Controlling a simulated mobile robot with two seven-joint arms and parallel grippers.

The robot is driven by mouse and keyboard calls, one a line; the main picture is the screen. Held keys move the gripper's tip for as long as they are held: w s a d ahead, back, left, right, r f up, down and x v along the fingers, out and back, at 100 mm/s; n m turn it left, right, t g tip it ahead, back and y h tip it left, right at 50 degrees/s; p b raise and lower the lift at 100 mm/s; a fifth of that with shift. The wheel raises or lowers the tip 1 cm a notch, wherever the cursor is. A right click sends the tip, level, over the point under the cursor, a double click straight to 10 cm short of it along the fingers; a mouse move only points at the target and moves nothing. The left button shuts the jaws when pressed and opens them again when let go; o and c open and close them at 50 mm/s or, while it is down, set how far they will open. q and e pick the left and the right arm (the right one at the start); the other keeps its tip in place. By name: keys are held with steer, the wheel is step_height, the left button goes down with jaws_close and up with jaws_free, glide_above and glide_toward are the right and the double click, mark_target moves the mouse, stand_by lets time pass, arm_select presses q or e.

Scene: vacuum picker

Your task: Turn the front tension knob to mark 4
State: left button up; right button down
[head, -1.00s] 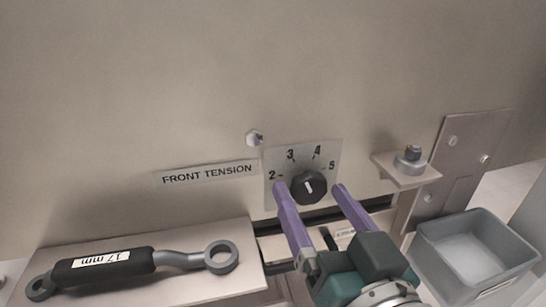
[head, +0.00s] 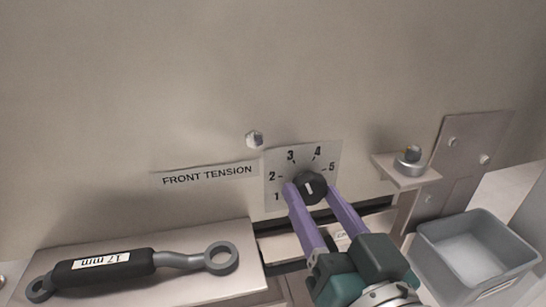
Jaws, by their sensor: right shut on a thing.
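The front tension knob (head: 313,186) is a round black dial on a light scale plate (head: 328,150) with numbers 1 to 5. Its short white pointer line tilts slightly left of upright, roughly toward the 3 side; the exact reading is too small to tell. The label "FRONT TENSION" (head: 207,176) is left of the plate. My right gripper (head: 312,192) comes from below, its two purple fingers shut on the knob's lower left and right sides. The fingers hide part of the plate's lower area. My left gripper is not in view.
A 17 mm wrench (head: 180,260) lies on a pale shelf (head: 205,286) at the lower left. A bolt on a bracket (head: 410,180) juts out to the right, above a grey bin (head: 470,262). A hex bolt head (head: 254,139) sits above the label.

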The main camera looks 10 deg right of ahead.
steer(key=m+p, duration=0.1)
steer(key=m, duration=0.3)
steer(key=shift+m, duration=0.3)
steer(key=m, duration=0.4)
steer(key=shift+m, duration=0.4)
stand_by(0.3)
steer(key=shift+c, duration=1.3)
jaws_free()
steer(key=s+p, duration=0.1)
steer(key=s, duration=0.9)
steer(key=shift+d+p, duration=0.15)
steer(key=shift+p, duration=0.25)
